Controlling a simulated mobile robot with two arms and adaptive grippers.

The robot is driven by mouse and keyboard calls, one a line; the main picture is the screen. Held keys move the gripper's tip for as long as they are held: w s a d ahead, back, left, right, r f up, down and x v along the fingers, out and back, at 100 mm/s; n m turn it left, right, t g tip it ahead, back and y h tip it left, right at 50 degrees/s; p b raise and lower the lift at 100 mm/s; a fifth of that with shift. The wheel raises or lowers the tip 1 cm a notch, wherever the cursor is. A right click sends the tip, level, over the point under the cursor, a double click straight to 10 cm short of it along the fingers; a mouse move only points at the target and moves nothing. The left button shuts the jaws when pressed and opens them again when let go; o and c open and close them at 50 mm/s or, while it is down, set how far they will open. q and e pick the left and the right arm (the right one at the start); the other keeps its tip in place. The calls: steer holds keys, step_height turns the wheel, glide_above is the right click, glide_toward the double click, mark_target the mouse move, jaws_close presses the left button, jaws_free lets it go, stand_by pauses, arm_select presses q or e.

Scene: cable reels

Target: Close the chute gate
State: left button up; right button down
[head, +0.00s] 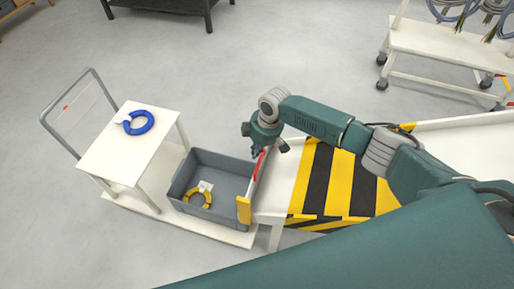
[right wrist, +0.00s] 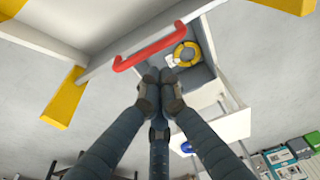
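The chute (head: 280,190) has a white body and a black-and-yellow striped bed. Its gate end carries a red handle (head: 259,165) and a yellow end piece (head: 244,210). In the right wrist view the red handle (right wrist: 157,46) runs along a white edge, with a yellow piece (right wrist: 65,98) on the left. How far the gate stands open I cannot tell. My right gripper (head: 262,150) is over the chute end, close to the handle. In the right wrist view its fingertips (right wrist: 158,76) are together, just short of the handle, holding nothing visible. My left gripper is not in view.
A grey bin (head: 180,180) with a yellow cable ring (head: 198,198) stands at the chute's end on a white cart (head: 120,195). A blue ring (head: 139,122) lies on the cart's raised top (head: 105,150). A white rack (head: 440,42) stands at the back right.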

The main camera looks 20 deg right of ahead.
steer(key=b+v, duration=0.1)
steer(key=v, duration=0.9)
steer(key=shift+r, duration=0.4)
steer(key=s+a+f+m+t+y, duration=0.1)
steer(key=s+a+f, duration=0.1)
steer(key=s+a, duration=0.45)
steer(key=s+a+f+m+y, duration=0.1)
steer(key=s+a+f, duration=0.25)
steer(key=s, duration=0.55)
steer(key=s+d+r+m+t+h, duration=0.1)
steer(key=s+d+r+m+h, duration=0.25)
steer(key=s+d+m, duration=0.7)
steer(key=s+d+f+n+g, duration=0.1)
steer(key=s+f+n, duration=0.1)
steer(key=f, duration=1)
steer(key=s+d+f+n, duration=0.1)
steer(key=s+f+n, duration=0.1)
steer(key=f, duration=1.1)
steer(key=s+d+f+g, duration=0.1)
steer(key=s+d+f, duration=0.2)
steer(key=s+f, duration=1.5)
steer(key=shift+d+h, duration=0.1)
steer(key=shift+h, duration=0.15)
